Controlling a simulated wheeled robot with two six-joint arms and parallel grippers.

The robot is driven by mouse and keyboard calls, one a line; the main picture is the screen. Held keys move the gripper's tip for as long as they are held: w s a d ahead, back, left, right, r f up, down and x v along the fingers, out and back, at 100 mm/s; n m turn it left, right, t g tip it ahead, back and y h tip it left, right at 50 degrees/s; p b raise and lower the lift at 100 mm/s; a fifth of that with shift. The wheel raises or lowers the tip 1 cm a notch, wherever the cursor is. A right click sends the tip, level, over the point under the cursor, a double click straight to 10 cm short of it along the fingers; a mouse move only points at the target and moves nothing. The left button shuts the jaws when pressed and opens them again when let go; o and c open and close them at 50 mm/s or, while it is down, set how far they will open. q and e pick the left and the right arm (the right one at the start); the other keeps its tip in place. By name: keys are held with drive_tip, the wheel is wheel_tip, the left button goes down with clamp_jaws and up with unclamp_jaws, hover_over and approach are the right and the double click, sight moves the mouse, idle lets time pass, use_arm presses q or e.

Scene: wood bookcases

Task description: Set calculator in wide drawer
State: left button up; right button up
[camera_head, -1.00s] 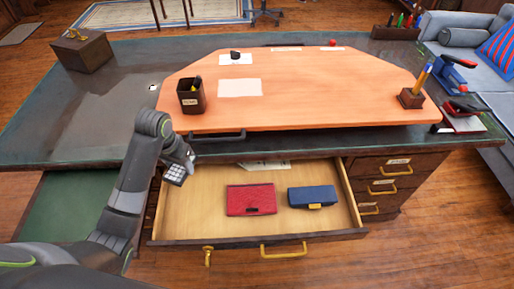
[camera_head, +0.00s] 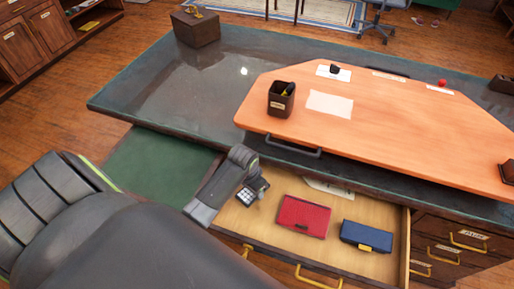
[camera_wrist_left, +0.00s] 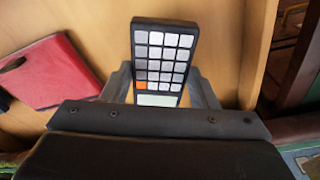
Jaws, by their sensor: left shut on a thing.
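The calculator (camera_head: 246,195) is small and dark with pale keys and one orange key. It also shows in the left wrist view (camera_wrist_left: 163,55), between my fingers. My left gripper (camera_head: 254,184) is shut on the calculator, over the left end of the wide drawer (camera_head: 262,222). I cannot tell whether the calculator touches the drawer's bottom. The drawer is pulled open under the desk top. A red case (camera_head: 304,216) and a blue case (camera_head: 366,236) lie in it, right of the calculator. My right gripper is not in view.
The orange desk surface (camera_head: 400,125) overhangs the drawer's back, with a dark pen holder (camera_head: 281,99) on it. A green pull-out panel (camera_head: 150,168) lies left of the drawer. Narrow drawers (camera_head: 447,250) are at the right. Bare drawer bottom surrounds the cases.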

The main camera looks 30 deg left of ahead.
use_arm(q)
drive_tip(key=shift+f, duration=0.9)
drive_tip(key=w, duration=0.2)
drive_tip(key=w+a, duration=0.1)
drive_tip(key=w, duration=0.1)
drive_tip(key=shift+w, duration=0.1)
drive_tip(key=shift+f, duration=0.65)
drive_tip(key=shift+s, duration=0.2)
drive_tip(key=shift+f, duration=0.1)
drive_tip(key=o, duration=1.1)
